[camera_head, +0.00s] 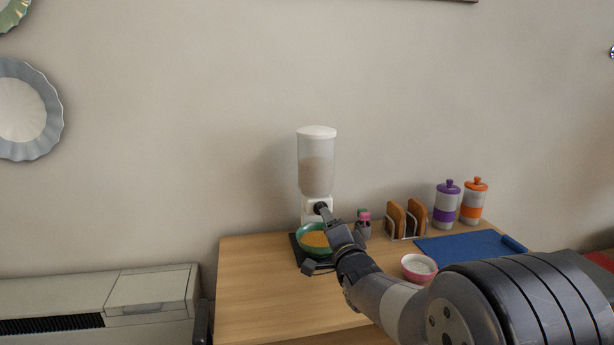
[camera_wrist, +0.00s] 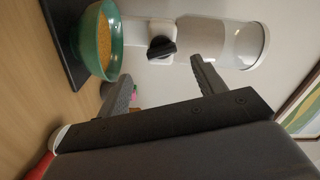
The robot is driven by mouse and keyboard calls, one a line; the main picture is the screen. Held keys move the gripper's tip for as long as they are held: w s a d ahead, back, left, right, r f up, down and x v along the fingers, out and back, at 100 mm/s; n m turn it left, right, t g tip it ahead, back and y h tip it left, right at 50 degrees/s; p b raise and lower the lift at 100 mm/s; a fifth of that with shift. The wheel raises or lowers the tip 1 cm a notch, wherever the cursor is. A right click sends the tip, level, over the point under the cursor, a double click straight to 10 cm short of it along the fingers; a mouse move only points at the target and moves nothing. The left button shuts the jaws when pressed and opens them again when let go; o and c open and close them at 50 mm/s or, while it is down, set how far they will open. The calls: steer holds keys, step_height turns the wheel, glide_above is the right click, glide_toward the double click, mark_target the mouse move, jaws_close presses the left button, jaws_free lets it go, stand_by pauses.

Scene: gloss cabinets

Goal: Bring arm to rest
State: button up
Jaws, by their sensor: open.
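My arm reaches from the lower right over the wooden table, with my gripper (camera_head: 322,236) near the cereal dispenser (camera_head: 316,165). The dispenser is clear with a white lid and base and stands against the wall. In the wrist view my gripper (camera_wrist: 160,85) is open, with nothing between its fingers. The dispenser's black knob (camera_wrist: 161,47) shows just beyond and between the fingers, apart from them as far as I can tell. A green bowl (camera_wrist: 103,40) holding orange-yellow grains sits below the dispenser; it also shows in the head view (camera_head: 304,250), partly hidden by my gripper.
On the wooden table (camera_head: 255,290), a pink bowl (camera_head: 408,278) with white contents stands near my forearm. Behind are small shakers (camera_head: 363,228), a toast rack (camera_head: 405,220), purple (camera_head: 446,205) and orange (camera_head: 473,202) jars, and a blue mat (camera_head: 460,247). The table's left front is clear.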

steer(key=w+n+p, duration=0.1)
steer(key=w+n, duration=0.2)
steer(key=n, duration=0.7)
steer(key=w+a+n+p, duration=0.1)
steer(key=w+n, duration=0.3)
steer(key=n, duration=0.7)
steer(key=shift+a+p, duration=0.25)
steer(key=shift+p, duration=0.1)
stand_by(0.5)
stand_by(0.5)
